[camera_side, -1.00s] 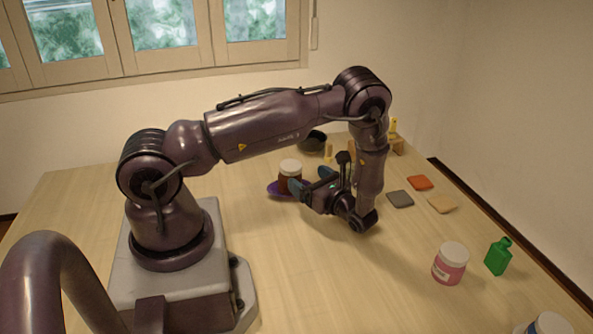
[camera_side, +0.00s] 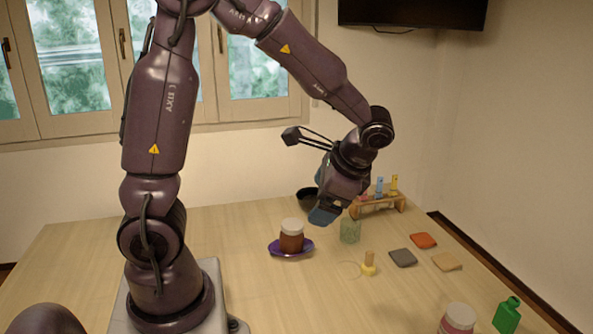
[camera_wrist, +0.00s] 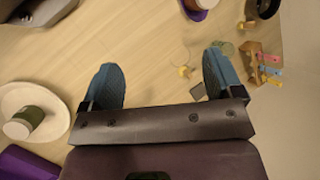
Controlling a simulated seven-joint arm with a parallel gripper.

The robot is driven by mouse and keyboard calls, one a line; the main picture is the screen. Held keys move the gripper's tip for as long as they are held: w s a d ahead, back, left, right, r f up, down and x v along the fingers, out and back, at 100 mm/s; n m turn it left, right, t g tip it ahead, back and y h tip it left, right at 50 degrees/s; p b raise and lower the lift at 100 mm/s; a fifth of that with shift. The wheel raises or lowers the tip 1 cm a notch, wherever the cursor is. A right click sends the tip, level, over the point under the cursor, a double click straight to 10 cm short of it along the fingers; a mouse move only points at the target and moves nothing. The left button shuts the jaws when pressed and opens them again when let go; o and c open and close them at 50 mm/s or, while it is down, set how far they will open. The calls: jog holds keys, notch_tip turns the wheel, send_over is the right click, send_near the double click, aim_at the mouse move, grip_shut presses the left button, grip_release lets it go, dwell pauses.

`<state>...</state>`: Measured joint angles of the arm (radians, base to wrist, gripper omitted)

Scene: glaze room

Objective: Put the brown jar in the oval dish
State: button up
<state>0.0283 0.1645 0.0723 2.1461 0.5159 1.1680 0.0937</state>
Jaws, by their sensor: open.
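The brown jar (camera_side: 291,240), with a white lid, stands upright in the purple oval dish (camera_side: 277,249) in the side view. No finger touches it. The jar (camera_wrist: 196,4) and the dish (camera_wrist: 193,15) also show at the top edge of the wrist view, partly cut off. My gripper (camera_side: 323,192) is raised above the table, behind and to the right of the jar.
A glass beaker (camera_side: 350,231), a yellow-based tool (camera_side: 369,264) and a tube rack (camera_side: 385,207) stand right of the dish. Orange (camera_side: 423,240), grey (camera_side: 403,258) and tan (camera_side: 447,262) tiles lie farther right, near a green bottle (camera_side: 507,316) and a pink-labelled jar (camera_side: 459,318).

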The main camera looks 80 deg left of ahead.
jog(key=s+d+r+n+t+h, duration=0.3)
jog(key=s+d+r+t+h, duration=0.2)
jog(key=s+d+r+t, duration=0.2)
jog(key=shift+s+d+r+n+t, duration=0.2)
jog(key=shift+d+r+n+t, duration=0.2)
jog(key=shift+d+r+t, duration=0.75)
